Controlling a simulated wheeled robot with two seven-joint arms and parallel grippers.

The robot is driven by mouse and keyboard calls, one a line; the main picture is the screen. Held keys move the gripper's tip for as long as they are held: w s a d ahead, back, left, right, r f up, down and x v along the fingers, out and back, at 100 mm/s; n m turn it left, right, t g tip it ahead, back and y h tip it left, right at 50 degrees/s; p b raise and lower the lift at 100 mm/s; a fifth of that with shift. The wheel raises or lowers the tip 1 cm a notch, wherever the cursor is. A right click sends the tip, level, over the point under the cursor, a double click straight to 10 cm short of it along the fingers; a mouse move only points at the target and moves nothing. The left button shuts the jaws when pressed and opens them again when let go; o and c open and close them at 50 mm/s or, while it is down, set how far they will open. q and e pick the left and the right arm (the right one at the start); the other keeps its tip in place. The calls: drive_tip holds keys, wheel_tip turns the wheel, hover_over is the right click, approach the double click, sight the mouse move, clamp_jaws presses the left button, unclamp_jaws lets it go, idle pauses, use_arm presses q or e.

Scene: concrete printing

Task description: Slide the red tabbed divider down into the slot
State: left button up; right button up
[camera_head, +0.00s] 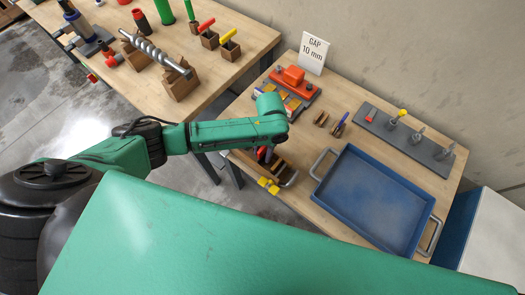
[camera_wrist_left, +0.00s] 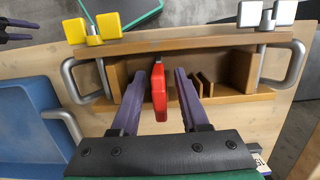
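The red tabbed divider (camera_wrist_left: 159,92) stands on edge between the two purple fingers of my left gripper (camera_wrist_left: 160,76) in the left wrist view. A gap shows on each side of it, so the fingers are open around it and apart from it. It overlaps a wooden box (camera_wrist_left: 235,97) with thin upright partitions. I cannot tell how deep it sits, and the slot under it is hidden. In the head view, my left gripper (camera_head: 266,154) is over the box (camera_head: 280,166), mostly hidden by its arm. A dark forked shape at the left wrist view's edge may be my right gripper (camera_wrist_left: 16,31).
Yellow-and-white clamps (camera_wrist_left: 95,30) and grey handles (camera_wrist_left: 88,80) flank the box. A blue tray (camera_head: 375,200) lies beside it. An orange-topped fixture (camera_head: 292,76), a grey rack (camera_head: 410,140) and a "GAP 10 mm" sign (camera_head: 314,50) stand behind.

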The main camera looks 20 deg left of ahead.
use_arm(q)
wheel_tip(320, 180, up, 14)
drive_tip(key=w+b, duration=0.1)
drive_tip(key=w, duration=0.1)
drive_tip(key=shift+d+r+b, duration=0.25)
drive_tip(key=shift+d+b, duration=0.1)
drive_tip(key=shift+d, duration=0.05)
idle(0.4)
